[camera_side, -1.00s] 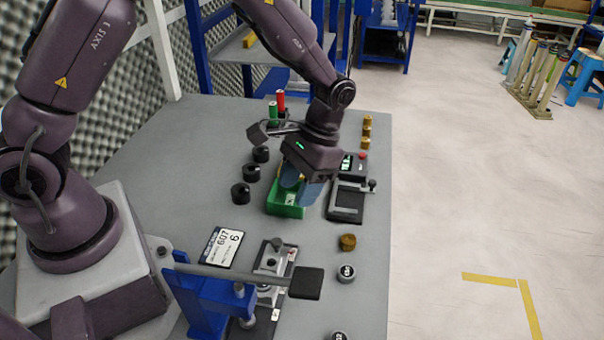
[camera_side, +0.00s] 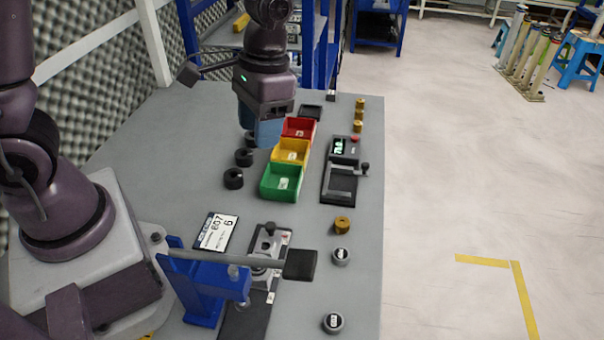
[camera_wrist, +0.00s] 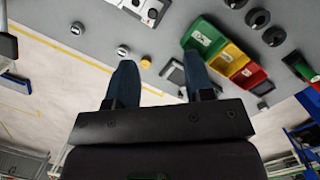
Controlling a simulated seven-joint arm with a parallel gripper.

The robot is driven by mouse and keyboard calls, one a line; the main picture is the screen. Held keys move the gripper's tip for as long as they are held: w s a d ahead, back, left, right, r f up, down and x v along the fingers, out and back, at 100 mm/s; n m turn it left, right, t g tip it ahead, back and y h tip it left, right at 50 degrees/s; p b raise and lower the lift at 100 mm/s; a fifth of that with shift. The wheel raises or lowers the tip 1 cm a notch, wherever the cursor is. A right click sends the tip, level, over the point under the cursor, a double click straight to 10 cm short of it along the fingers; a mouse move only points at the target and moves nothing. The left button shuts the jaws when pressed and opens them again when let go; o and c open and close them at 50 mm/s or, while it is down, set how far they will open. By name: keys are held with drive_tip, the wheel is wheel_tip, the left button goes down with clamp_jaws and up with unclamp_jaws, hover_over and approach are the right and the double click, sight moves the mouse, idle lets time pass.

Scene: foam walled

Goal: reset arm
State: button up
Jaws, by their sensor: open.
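My gripper (camera_side: 268,132) hangs above the table, behind and left of the row of bins in the side view. In the wrist view its two blue fingers (camera_wrist: 160,88) are spread apart with nothing between them. The gripper is open and empty. The fingers hide part of what lies behind them in the side view.
Green (camera_side: 281,182), yellow (camera_side: 290,152) and red (camera_side: 299,128) bins stand in a row on the grey table (camera_side: 150,150). Black knobs (camera_side: 233,178) lie left of them, a black gauge device (camera_side: 342,185) right. A blue stand with a bar (camera_side: 205,285) stands in front.

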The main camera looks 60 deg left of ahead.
drive_tip(key=s+a+r+t, duration=0.3)
drive_tip(key=s+r+t, duration=0.4)
drive_tip(key=s+r, duration=0.3)
wheel_tip(320, 180, up, 3)
drive_tip(key=shift+a+f+n+t, duration=0.1)
drive_tip(key=shift+a+n+t, duration=0.2)
idle(1.3)
